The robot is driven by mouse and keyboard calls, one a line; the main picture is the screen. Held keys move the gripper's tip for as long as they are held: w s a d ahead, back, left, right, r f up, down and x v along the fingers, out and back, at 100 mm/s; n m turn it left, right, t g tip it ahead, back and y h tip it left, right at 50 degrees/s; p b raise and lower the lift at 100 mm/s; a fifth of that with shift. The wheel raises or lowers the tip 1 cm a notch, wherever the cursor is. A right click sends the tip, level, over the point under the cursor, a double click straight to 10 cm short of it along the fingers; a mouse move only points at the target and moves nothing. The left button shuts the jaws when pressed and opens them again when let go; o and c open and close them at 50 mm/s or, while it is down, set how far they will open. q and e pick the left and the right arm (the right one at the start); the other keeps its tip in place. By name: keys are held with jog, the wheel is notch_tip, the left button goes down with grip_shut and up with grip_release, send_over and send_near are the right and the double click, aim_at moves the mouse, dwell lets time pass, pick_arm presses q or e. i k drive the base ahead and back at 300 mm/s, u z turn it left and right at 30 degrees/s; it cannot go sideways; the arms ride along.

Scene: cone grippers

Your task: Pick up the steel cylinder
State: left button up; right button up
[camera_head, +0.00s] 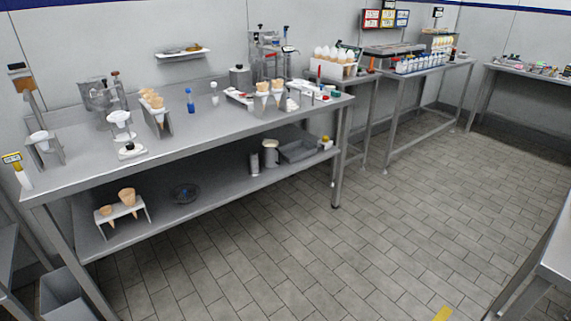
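Several steel-coloured cylindrical things are in the head view, and I cannot tell which is the task's steel cylinder. A slim upright grey cylinder (254,165) stands on the lower shelf of the long table. A wider, taller canister (270,155) with a pale top stands just right of it. A squat grey canister (239,76) with a knob on top stands at the back of the tabletop. Neither of my grippers is in view.
The long steel table (190,135) holds cone stands, a blue bottle (190,100) and dispensers. Its lower shelf (150,222) carries a cone rack (122,212), a dark round dish (184,193) and a grey tray (300,149).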

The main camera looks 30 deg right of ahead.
aim_at(255, 170)
jog(key=z, duration=1.1)
jog(key=i, duration=2.55)
jog(key=u, duration=1.35)
jog(key=i, duration=0.5)
jog(key=u, duration=0.55)
